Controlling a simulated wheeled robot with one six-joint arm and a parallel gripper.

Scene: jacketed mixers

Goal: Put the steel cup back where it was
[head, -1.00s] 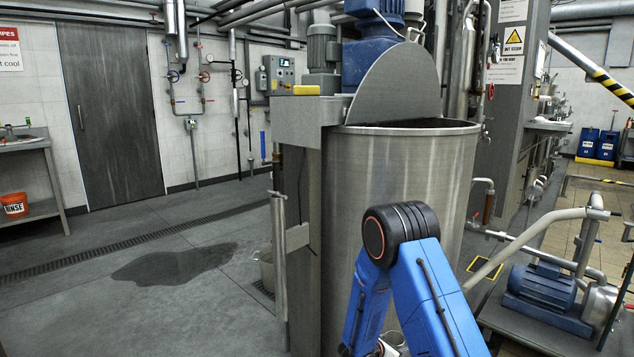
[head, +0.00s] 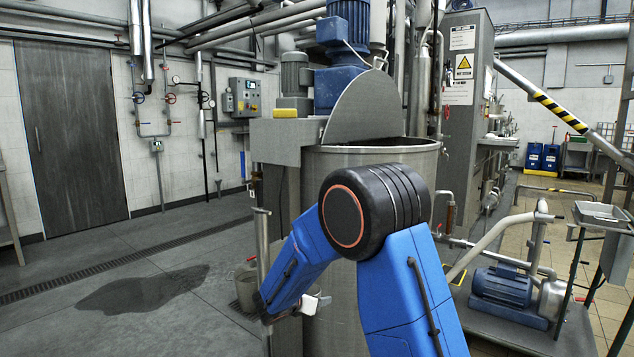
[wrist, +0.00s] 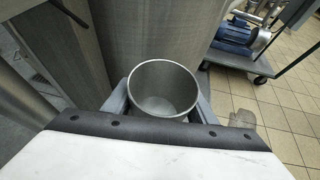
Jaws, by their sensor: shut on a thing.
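The steel cup (wrist: 163,90) is held upright in the wrist view, its open mouth facing the camera. It looks empty inside. My gripper (wrist: 162,104) is shut on it, with one grey finger on each side of its wall. In the head view my blue arm hides most of the gripper and I cannot make out the cup. A white part of my wrist shows low beside the big steel vessel (head: 382,149).
A cart with a blue pump motor (head: 503,285) stands at right, below a grey tray (head: 602,214) on a stand. A grey bucket (head: 247,287) stands left of the vessel. A dark wet patch (head: 140,290) lies on the otherwise open left floor.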

